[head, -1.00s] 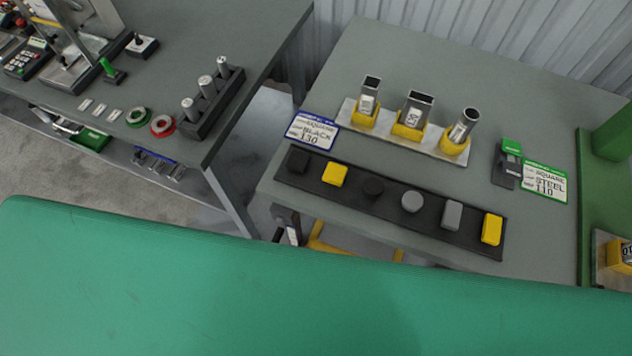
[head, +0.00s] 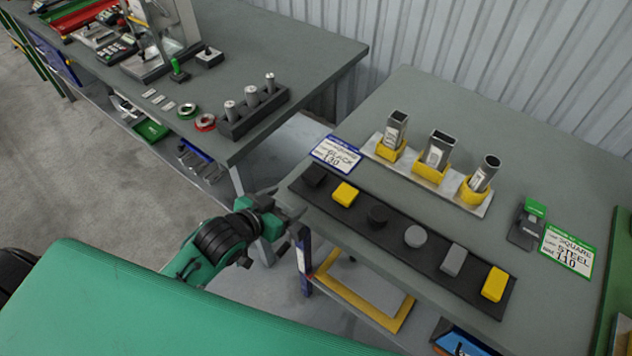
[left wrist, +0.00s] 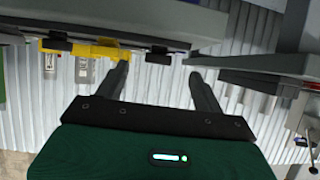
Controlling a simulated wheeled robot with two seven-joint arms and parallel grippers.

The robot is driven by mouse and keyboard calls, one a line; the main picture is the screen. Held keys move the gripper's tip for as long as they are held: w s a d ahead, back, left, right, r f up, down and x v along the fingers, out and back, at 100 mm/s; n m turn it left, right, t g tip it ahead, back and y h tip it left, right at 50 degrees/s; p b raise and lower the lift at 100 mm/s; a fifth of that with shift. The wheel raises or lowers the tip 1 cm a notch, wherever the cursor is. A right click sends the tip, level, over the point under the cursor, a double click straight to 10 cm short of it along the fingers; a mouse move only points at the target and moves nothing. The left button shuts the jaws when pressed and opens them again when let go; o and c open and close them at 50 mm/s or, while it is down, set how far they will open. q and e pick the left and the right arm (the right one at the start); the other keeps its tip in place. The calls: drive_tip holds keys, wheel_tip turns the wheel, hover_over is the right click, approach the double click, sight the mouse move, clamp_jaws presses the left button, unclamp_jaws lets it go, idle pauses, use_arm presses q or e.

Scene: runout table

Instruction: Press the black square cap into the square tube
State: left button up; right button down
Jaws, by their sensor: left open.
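The black square cap (head: 315,175) sits at the left end of a dark cap strip (head: 393,252) on the right-hand table. The square tube (head: 396,128) stands in a yellow holder, leftmost of three tubes on a pale plate. My left gripper (head: 290,208) is at the table's near left corner, close to the cap but apart from it. Its fingers show spread and empty in the left wrist view (left wrist: 158,80). That view shows neither the cap nor the square tube clearly. My right gripper is not in view.
The strip also holds a yellow square cap (head: 344,194), a black round cap (head: 377,215) and several others. A rectangular tube (head: 438,150) and a round tube (head: 484,172) stand beside the square one. A label card (head: 336,154) lies behind the black cap. Another bench (head: 318,50) stands left.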

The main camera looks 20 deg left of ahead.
sight(312, 176)
use_arm(q)
drive_tip(key=shift+t+h, duration=0.3)
drive_tip(key=w, duration=0.2)
drive_tip(key=w+d+p, duration=0.1)
drive_tip(key=w, duration=0.1)
drive_tip(key=w+d, duration=0.1)
drive_tip(key=w, duration=0.2)
drive_tip(key=shift+w+d+f, duration=0.1)
drive_tip(key=shift+d+f, duration=0.15)
drive_tip(key=shift+f, duration=0.15)
drive_tip(key=shift+w+d+f, duration=0.15)
drive_tip(key=shift+w+f, duration=0.15)
drive_tip(key=shift+w, duration=0.2)
drive_tip(key=shift+w+d+p, duration=0.15)
drive_tip(key=shift+w+p, duration=0.35)
drive_tip(key=shift+p, duration=0.05)
drive_tip(key=p+x, duration=0.1)
drive_tip(key=x, duration=0.2)
drive_tip(key=shift+w, duration=0.2)
drive_tip(key=shift+w+d+f, duration=0.15)
drive_tip(key=shift+w+f, duration=0.15)
drive_tip(key=shift+w, duration=0.05)
